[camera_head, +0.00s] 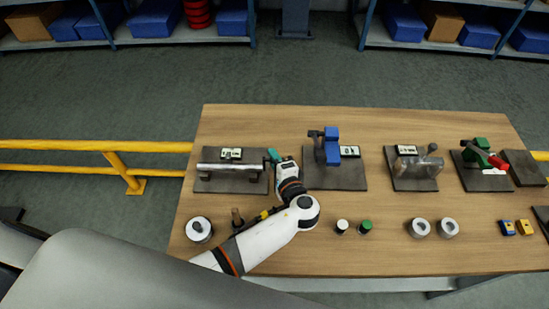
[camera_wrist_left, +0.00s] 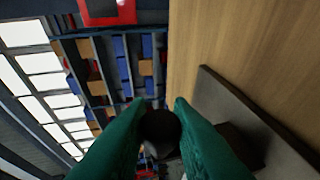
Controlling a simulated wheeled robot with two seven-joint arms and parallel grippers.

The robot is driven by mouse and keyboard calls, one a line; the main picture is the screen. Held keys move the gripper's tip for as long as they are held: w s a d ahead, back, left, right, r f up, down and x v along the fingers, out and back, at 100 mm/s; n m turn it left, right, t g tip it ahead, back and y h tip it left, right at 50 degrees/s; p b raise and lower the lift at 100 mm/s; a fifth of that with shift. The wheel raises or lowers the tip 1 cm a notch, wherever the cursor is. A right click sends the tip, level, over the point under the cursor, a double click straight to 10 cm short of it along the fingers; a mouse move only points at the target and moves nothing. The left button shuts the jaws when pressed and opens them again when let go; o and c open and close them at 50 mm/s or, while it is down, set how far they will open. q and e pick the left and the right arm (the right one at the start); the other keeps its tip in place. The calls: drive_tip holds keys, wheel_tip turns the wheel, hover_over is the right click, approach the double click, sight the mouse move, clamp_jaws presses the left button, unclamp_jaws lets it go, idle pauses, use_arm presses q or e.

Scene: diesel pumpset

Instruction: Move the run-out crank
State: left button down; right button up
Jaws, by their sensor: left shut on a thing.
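A grey horizontal shaft (camera_head: 225,167) lies on blocks on a dark base plate (camera_head: 214,187) at the left of the table. My left gripper (camera_head: 273,155) is at the right end of this shaft. In the left wrist view its green fingers (camera_wrist_left: 160,104) are shut on a dark round handle (camera_wrist_left: 161,126), seen end-on. The handle appears to be the crank's grip at this shaft end. The crank's arm is hidden by my gripper and wrist. My right gripper is not in view.
A blue unit (camera_head: 332,146) stands on a plate just right of my gripper. A metal cylinder unit (camera_head: 420,165) and a green unit with a red grip (camera_head: 480,155) are farther right. Loose round parts line the front. A yellow rail (camera_head: 95,146) is at left.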

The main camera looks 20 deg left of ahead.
use_arm(q)
drive_tip(key=c, duration=1.3)
unclamp_jaws()
drive_tip(key=b+v, duration=0.3)
drive_tip(key=v, duration=0.9)
